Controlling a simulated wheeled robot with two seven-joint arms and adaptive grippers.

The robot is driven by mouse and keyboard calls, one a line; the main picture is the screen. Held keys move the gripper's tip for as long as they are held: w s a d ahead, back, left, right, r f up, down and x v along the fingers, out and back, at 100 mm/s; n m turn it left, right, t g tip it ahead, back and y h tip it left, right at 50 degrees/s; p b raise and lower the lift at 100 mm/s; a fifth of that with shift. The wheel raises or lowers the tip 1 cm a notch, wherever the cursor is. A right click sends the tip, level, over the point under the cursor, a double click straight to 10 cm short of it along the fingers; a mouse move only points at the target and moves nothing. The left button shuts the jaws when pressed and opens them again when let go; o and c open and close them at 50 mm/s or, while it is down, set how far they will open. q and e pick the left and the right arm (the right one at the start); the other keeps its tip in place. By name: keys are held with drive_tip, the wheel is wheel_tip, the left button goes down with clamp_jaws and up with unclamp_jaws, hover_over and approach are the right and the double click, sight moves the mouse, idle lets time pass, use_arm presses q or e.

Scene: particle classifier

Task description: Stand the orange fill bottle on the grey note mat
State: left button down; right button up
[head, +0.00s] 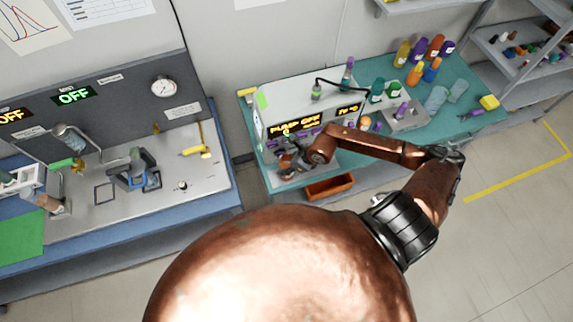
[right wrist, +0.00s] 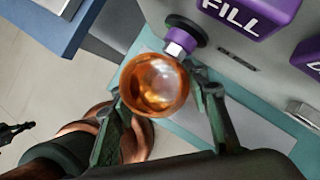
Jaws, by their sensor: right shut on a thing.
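The orange fill bottle (right wrist: 155,86) shows in the right wrist view as a shiny, round, translucent amber shape, seen nearly end-on. My right gripper (right wrist: 163,112) is shut on it, one finger on each side. In the head view my right gripper (head: 287,158) is at the front of the pump machine, low over the teal bench; the bottle is hard to make out there. A flat light grey area, perhaps the grey note mat (right wrist: 250,122), lies on the bench to the right of the fingers in the wrist view. My left gripper is not seen.
The pump machine (head: 297,118) reads "PUMP OFF". In the wrist view a purple "FILL" block (right wrist: 248,14) and a purple-collared nozzle (right wrist: 178,42) are close to the bottle. An orange bin (head: 329,187) is below the bench front. Several bottles stand at the back right.

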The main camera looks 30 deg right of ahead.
drive_tip(key=o, duration=1.4)
drive_tip(key=b+v, duration=0.1)
drive_tip(key=v, duration=1.1)
drive_tip(key=shift+b, duration=0.3)
